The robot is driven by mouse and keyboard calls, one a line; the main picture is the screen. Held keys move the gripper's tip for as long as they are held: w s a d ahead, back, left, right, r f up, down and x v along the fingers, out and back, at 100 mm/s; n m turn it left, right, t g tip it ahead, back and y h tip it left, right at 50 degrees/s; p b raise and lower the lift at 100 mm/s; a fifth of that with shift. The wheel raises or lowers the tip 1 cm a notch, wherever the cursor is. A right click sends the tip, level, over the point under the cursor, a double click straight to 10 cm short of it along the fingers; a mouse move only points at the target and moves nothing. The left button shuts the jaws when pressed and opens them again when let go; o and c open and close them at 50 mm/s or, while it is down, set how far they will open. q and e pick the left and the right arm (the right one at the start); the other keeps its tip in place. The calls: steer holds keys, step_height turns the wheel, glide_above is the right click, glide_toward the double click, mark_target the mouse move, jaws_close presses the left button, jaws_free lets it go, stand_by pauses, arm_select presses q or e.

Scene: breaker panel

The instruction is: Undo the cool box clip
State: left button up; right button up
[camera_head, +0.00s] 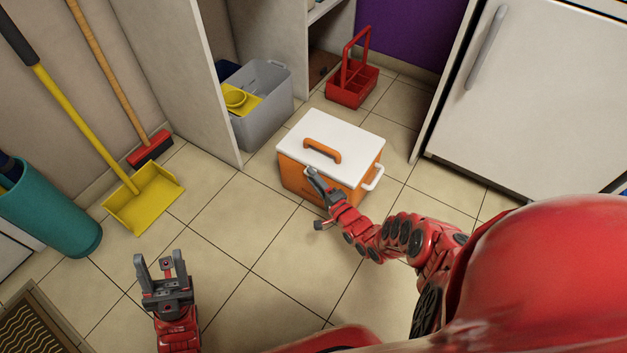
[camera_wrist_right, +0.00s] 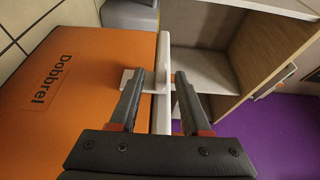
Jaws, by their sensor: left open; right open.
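The cool box (camera_head: 296,178) stands on the tiled floor, an orange body with a white lid (camera_head: 345,129) and an orange top handle (camera_head: 322,150). The lid lies closed. In the right wrist view its orange face (camera_wrist_right: 75,90) reads "Dobbrel". A pale clip tab (camera_wrist_right: 127,82) crosses the lid's edge there, partly hidden by a finger. My right gripper (camera_head: 312,174) is open at the box's front face. In the right wrist view the right gripper (camera_wrist_right: 160,75) has its fingers either side of the lid edge, near the clip; contact is unclear. My left gripper (camera_head: 160,263) is open and empty, above the floor.
A grey bin (camera_head: 268,115) and a red caddy (camera_head: 351,90) stand behind the box. A white cabinet door (camera_head: 535,95) is at right. A yellow dustpan (camera_head: 145,200), a broom (camera_head: 150,149) and a teal bin (camera_head: 50,215) are at left. Floor between them is clear.

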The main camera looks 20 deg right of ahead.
steer(key=shift+w, duration=0.15)
jaws_close()
